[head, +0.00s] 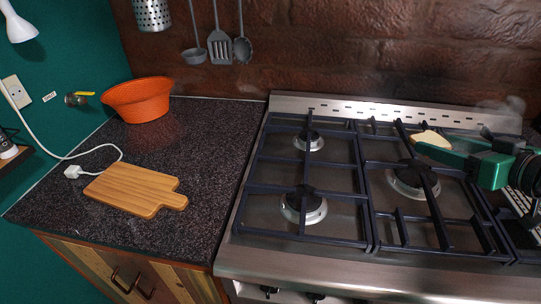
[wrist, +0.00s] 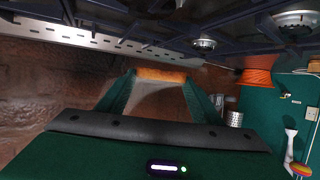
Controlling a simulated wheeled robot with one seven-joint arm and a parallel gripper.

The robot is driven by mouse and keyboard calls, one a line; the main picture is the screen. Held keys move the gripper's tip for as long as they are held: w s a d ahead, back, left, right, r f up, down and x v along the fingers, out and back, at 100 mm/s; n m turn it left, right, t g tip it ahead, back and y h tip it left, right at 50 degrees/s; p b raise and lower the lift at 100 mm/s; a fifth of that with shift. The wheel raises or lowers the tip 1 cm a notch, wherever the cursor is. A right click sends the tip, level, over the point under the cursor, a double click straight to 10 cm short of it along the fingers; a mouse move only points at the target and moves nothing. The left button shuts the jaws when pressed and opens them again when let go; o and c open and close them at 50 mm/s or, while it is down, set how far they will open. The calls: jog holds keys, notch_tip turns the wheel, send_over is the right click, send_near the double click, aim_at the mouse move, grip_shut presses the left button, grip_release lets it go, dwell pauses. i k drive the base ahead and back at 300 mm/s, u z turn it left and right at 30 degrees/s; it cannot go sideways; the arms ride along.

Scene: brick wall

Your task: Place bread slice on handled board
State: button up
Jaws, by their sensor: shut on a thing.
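The bread slice (head: 431,139) is pale tan and is held at the tip of my green gripper (head: 440,148), over the back right of the stove in the head view. In the wrist view my gripper (wrist: 160,82) is shut on the slice, whose brown crust (wrist: 162,75) shows between the fingers. The handled board (head: 130,188) is wooden and lies flat and empty on the dark counter at the left, its handle towards the right. My gripper is far to the right of the board.
The gas stove (head: 335,268) with raised black grates fills the middle and right. An orange bowl (head: 138,100) stands at the back of the counter (head: 205,140). A white plug and cable (head: 73,171) lie beside the board. Utensils (head: 220,47) hang on the brick wall.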

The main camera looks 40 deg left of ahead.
aim_at(130, 185)
jog(key=u, duration=0.95)
jog(key=k, duration=0.55)
jog(key=u, duration=0.85)
jog(key=i, duration=0.5)
jog(key=z, duration=0.05)
